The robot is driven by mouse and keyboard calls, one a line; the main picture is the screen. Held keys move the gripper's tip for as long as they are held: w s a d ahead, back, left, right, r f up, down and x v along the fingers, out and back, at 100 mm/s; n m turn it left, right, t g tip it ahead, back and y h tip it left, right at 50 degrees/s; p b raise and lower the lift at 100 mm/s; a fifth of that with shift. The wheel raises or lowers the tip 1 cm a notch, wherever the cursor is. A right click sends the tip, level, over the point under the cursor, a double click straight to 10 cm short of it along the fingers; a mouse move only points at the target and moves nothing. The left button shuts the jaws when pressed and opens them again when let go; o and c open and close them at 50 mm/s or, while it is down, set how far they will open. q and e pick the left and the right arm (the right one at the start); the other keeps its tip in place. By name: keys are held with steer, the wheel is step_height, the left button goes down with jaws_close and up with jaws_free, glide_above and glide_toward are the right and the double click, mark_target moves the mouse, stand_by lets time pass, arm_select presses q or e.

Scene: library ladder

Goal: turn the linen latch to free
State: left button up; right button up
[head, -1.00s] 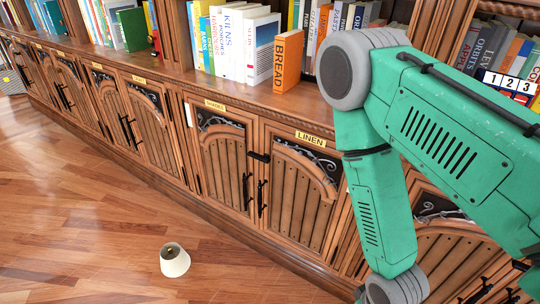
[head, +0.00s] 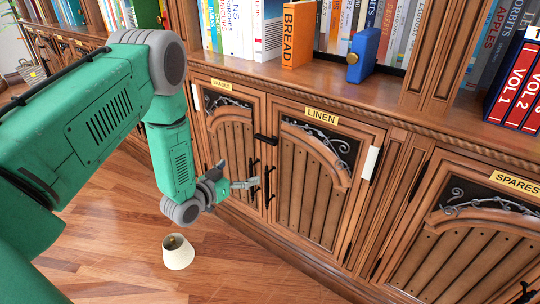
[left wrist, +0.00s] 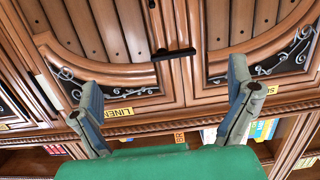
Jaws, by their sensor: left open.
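The linen latch (head: 264,138) is a small black bar lying across the seam between the linen door (head: 305,190) and the door to its left. A yellow LINEN label (head: 321,116) is above the linen door. In the left wrist view the picture is upside down; the latch (left wrist: 175,53) lies level across the seam, beyond the fingers. My left gripper (head: 245,184) is open and empty, in front of the doors, below the latch and close to the black door handles in the picture. Its two fingers (left wrist: 165,85) show spread apart in the left wrist view. My right gripper is not in view.
Black pull handles (head: 268,187) stand out beside the seam. A shelf above holds books, an orange BREAD book (head: 298,35) and a blue object (head: 362,56). A cream lampshade-like object (head: 178,252) lies on the wooden floor. The SPARES door (head: 470,250) is at right.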

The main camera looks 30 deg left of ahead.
mark_target(263, 140)
arm_select(q)
steer(key=shift+m+t, duration=0.3)
steer(key=shift+t, duration=0.6)
steer(key=w+b, duration=0.1)
steer(key=w, duration=0.4)
steer(key=w+r+b, duration=0.1)
steer(key=w+b, duration=0.1)
steer(key=w, duration=0.3)
steer(key=w+r+b, duration=0.1)
steer(key=w+b, duration=0.1)
steer(key=w, duration=0.3)
steer(key=shift+w+a+r, duration=0.2)
steer(key=shift+w+a, duration=0.1)
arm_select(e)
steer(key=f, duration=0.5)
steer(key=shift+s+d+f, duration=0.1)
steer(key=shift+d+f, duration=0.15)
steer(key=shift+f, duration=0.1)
arm_select(q)
steer(key=shift+c, duration=0.8)
steer(key=c, duration=0.9)
